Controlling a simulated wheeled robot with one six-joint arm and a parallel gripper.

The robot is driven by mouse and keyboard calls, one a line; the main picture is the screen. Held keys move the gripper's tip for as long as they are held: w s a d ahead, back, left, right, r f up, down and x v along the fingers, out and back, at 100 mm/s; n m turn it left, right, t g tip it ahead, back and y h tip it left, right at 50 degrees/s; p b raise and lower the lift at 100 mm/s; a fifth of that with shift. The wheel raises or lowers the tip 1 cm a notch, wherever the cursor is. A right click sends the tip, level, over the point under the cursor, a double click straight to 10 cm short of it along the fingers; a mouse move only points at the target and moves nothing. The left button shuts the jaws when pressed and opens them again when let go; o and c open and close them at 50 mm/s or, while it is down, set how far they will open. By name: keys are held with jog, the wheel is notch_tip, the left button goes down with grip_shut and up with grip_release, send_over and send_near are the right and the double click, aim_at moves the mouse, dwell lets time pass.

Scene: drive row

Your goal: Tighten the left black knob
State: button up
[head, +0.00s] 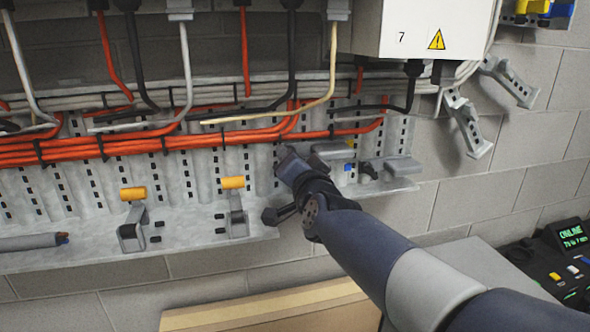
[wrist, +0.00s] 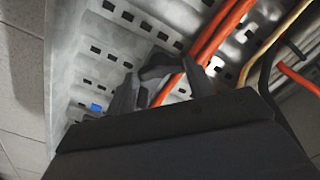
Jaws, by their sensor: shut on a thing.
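My gripper (head: 288,163) is at the perforated metal tray (head: 190,230), just below the orange cables. In the wrist view its two fingers (wrist: 160,82) are closed on a dark rounded thing, which looks like the left black knob (wrist: 160,66). The fingers and wrist hide most of that knob in the head view. Another black knob (head: 369,171) shows to the right of my gripper, beside a small blue square (head: 348,167) and a grey bracket. Whether the held knob is tight cannot be seen.
Orange cables (head: 100,148) run across the tray close above my gripper. Two yellow-topped clamps (head: 133,194) (head: 233,183) stand to its left. A control panel (head: 560,265) is at lower right.

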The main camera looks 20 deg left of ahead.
jog(key=shift+m, duration=0.6)
jog(key=o, duration=1)
jog(key=p+v, duration=0.1)
jog(key=v, duration=1)
jog(key=shift+a, duration=0.15)
